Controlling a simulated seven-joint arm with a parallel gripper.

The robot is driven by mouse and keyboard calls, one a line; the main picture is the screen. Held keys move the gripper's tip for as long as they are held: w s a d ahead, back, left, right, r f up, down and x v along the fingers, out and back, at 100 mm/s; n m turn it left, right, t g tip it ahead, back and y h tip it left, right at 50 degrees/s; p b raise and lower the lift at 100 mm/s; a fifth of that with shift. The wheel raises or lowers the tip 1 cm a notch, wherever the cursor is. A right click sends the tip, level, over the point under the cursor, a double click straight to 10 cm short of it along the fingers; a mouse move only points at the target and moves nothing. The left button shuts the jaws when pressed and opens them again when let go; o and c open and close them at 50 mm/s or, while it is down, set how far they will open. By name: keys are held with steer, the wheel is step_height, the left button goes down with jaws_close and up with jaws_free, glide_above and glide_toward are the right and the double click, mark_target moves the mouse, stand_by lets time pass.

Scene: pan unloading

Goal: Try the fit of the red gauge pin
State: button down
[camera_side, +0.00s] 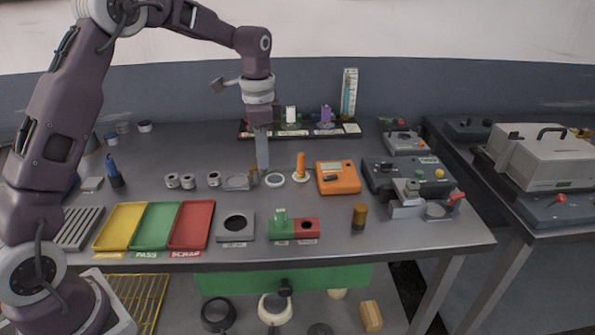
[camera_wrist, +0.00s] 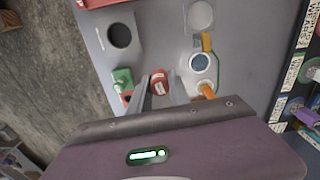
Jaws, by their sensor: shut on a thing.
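My gripper (camera_side: 262,167) hangs upright over the middle of the table. In the wrist view its two fingers (camera_wrist: 160,93) are shut on the red gauge pin (camera_wrist: 158,80), whose round red end with white marking shows between the tips. In the side view I cannot make the pin out. The two-part stand (camera_side: 281,229) at the front has a green pin in its green half; its red half (camera_side: 306,230) shows an open dark hole. A pale ring (camera_side: 274,180) lies close to my fingertips, with its round opening (camera_wrist: 200,62) plain in the wrist view.
An orange-handled tool (camera_side: 300,170) stands right of the ring, beside an orange meter (camera_side: 338,178). Yellow, green and red trays (camera_side: 191,224) and a plate with a dark hole (camera_side: 236,237) lie at the front. A black rack (camera_side: 345,128) stands behind.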

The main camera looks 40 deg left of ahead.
steer(key=s+a+f+n, duration=0.1)
steer(key=s+a+n, duration=0.35)
steer(key=a, duration=0.85)
steer(key=s+a+f+n, duration=0.1)
steer(key=s+a, duration=0.6)
steer(key=a, duration=0.5)
steer(key=shift+f, duration=2.05)
steer(key=shift+f, duration=0.6)
steer(key=shift+r, duration=0.1)
steer(key=shift+r, duration=1.75)
